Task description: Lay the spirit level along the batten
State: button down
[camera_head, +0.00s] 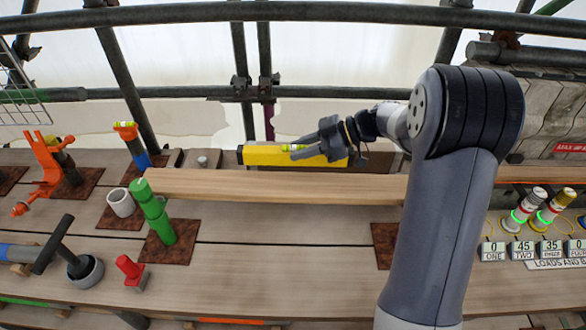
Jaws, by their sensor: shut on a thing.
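The spirit level (262,154) is a long yellow bar with a black left end and a greenish vial near its middle. My gripper (321,147) is shut on it right of its middle. The level lies roughly level from left to right, just beyond the batten. The batten (270,187) is a long pale wooden strip running left to right, its right part hidden behind my arm. I cannot tell how high the level is above the boards or whether it touches anything.
A green post (155,212) stands at the batten's left end, with a white cup (121,203) beside it. A red block (130,269), a hammer-like tool (56,243) and an orange tool (47,172) are at left. Lit cylinders (527,205) stand at right. Scaffold tubes (300,12) cross behind.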

notch_tip(320, 180, down, 8)
jog(key=shift+r+p, duration=0.15)
jog(key=shift+p, duration=0.2)
jog(key=c, duration=1.1)
grip_release()
jog(key=b+v, duration=0.2)
jog(key=v, duration=1)
jog(key=shift+s, duration=0.1)
